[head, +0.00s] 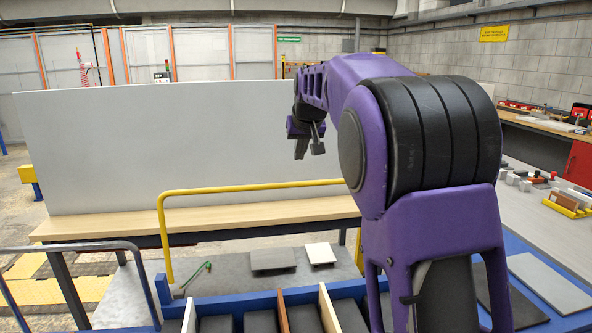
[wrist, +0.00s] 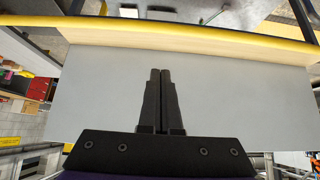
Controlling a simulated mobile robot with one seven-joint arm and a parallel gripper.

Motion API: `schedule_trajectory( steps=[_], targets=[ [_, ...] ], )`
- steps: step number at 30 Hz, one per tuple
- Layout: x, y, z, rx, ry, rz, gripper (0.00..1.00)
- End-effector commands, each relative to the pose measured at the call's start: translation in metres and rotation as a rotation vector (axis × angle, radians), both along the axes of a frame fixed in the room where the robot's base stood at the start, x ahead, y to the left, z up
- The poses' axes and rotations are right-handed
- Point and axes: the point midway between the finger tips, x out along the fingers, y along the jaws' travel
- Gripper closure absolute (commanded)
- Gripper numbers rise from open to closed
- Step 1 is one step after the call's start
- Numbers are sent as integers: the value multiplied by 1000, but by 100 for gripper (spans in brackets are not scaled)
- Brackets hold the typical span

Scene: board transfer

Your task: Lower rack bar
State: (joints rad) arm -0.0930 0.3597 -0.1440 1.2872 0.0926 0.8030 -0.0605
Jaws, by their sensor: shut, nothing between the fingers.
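The yellow rack bar (head: 250,187) runs across the front of the wooden bench in the head view. Its left end bends down to the blue frame, and its right end passes behind my arm. A large pale board (head: 160,145) stands upright on the bench behind the bar. My gripper (head: 308,148) is in front of the board's right part, above the bar and apart from it. In the wrist view my gripper (wrist: 160,72) is shut and empty, its two fingers together against the pale board (wrist: 225,100). A yellow strip crosses the top of that view.
The wooden bench top (head: 110,224) lies under the board. A blue rack with upright dividers (head: 328,308) is at the front. A grey side table (head: 545,222) with small blocks and a yellow holder (head: 567,206) is at right. Open space shows above the board.

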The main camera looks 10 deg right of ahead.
Motion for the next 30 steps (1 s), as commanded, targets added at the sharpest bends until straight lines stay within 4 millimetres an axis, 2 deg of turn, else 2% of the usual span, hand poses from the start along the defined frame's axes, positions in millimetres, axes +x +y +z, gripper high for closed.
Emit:
schedule_trajectory(
  steps=[5, 17, 24, 30],
  targets=[
    [15, 0, -20, 0, 4, 0, 100],
    [64, 0, -79, -2, 3, 1, 100],
    [35, 1, -75, -2, -1, 2, 100],
    [24, 0, -76, -3, -1, 2, 100]
  ],
)
